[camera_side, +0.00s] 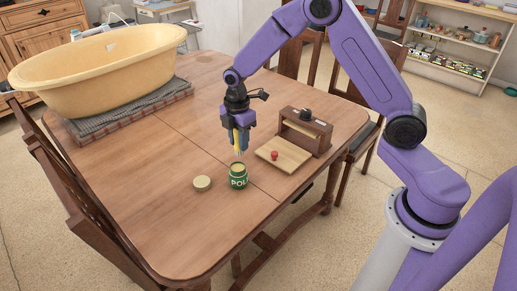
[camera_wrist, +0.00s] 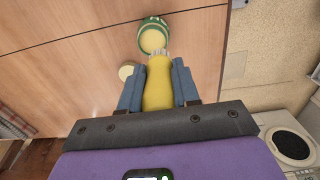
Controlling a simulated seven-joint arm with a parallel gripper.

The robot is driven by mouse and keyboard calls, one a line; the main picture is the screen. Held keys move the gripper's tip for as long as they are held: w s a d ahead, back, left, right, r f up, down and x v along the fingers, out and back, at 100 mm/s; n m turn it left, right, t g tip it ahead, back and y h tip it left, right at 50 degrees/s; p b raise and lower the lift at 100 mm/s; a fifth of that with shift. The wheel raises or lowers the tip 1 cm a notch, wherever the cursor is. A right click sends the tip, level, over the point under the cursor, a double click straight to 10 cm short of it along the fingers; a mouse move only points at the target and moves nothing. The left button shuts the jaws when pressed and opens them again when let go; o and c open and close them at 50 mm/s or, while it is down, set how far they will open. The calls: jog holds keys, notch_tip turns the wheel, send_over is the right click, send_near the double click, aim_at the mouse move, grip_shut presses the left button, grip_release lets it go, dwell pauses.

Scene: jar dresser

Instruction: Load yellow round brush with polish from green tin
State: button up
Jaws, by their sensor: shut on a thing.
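My gripper (camera_side: 240,141) is shut on the yellow round brush (camera_side: 236,139). In the wrist view, the yellow handle of the brush (camera_wrist: 158,85) sits between the two blue fingers of my gripper (camera_wrist: 158,88), and its pale bristles point toward the tin. The green tin (camera_side: 238,182), lettered "POL…", stands open on the table and shows cream-yellow polish at its top. It also shows in the wrist view (camera_wrist: 153,22). In the side view the brush hangs upright above the tin; the bristles appear just over its rim, and I cannot tell whether they touch the polish.
A pale round lid (camera_side: 202,183) lies left of the tin on the wooden table (camera_side: 180,230). A large yellow tub (camera_side: 100,72) stands at the back left.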

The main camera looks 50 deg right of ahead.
aim_at(237, 152)
jog(key=shift+w, duration=0.65)
jog(key=shift+f, duration=2.95)
jog(key=shift+f, duration=0.65)
jog(key=shift+r, duration=3.6)
